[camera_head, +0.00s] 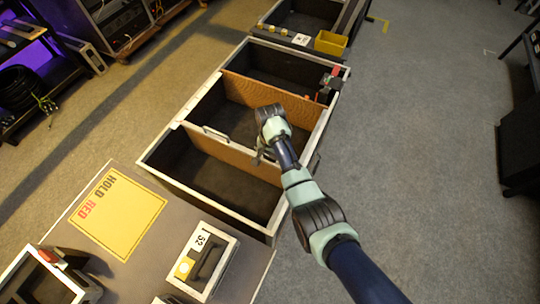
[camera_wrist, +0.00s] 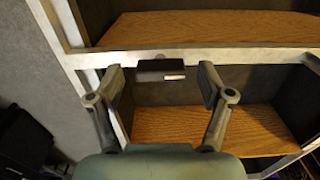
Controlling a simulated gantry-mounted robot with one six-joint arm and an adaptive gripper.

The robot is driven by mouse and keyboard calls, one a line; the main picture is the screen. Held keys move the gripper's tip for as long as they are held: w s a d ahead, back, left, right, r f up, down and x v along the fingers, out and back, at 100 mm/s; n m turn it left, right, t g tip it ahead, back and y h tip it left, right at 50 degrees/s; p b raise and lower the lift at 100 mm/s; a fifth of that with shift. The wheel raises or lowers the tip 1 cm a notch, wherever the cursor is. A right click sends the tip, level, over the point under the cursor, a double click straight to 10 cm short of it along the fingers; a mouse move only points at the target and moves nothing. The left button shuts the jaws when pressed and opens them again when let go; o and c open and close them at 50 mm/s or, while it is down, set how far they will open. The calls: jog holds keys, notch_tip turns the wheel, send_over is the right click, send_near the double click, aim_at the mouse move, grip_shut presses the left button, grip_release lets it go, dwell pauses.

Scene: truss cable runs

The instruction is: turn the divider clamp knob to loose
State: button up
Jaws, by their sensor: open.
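The open case (camera_head: 160,150) has wooden dividers, a far one (camera_head: 265,95) and a near one (camera_head: 225,150). At the right end of the far divider sits a dark clamp with a red part (camera_head: 330,80). My gripper (camera_head: 263,155) hangs over the near divider's right half and hides that end. In the wrist view my gripper (camera_wrist: 160,78) is open and empty, its fingers apart. Between and beyond the fingertips, a dark block with a pale stripe (camera_wrist: 160,70) sits at the pale rim, with a small grey round piece above it. I cannot tell whether this is the clamp knob.
A yellow HOLD RED sheet (camera_head: 117,213) and a box marked 52 (camera_head: 204,262) lie on the near surface. A yellow bin (camera_head: 330,42) stands beyond the case. Shelving with a black cable coil (camera_head: 18,88) is at left.

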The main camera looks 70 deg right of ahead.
jog(key=c, duration=1.2)
jog(key=shift+o, duration=0.2)
jog(key=shift+r, duration=0.1)
jog(key=shift+n+p, duration=0.4)
jog(key=shift+p, duration=0.05)
jog(key=shift+r+n+p, duration=0.15)
jog(key=shift+n+p, duration=0.65)
jog(key=shift+n, duration=0.2)
jog(key=n+p, duration=0.2)
jog(key=n, duration=0.3)
jog(key=shift+n, duration=0.3)
jog(key=n+p, duration=0.1)
jog(key=n, duration=0.3)
jog(key=n+p, duration=0.1)
jog(key=n, duration=0.4)
jog(key=shift+f, duration=0.2)
jog(key=shift+n, duration=0.4)
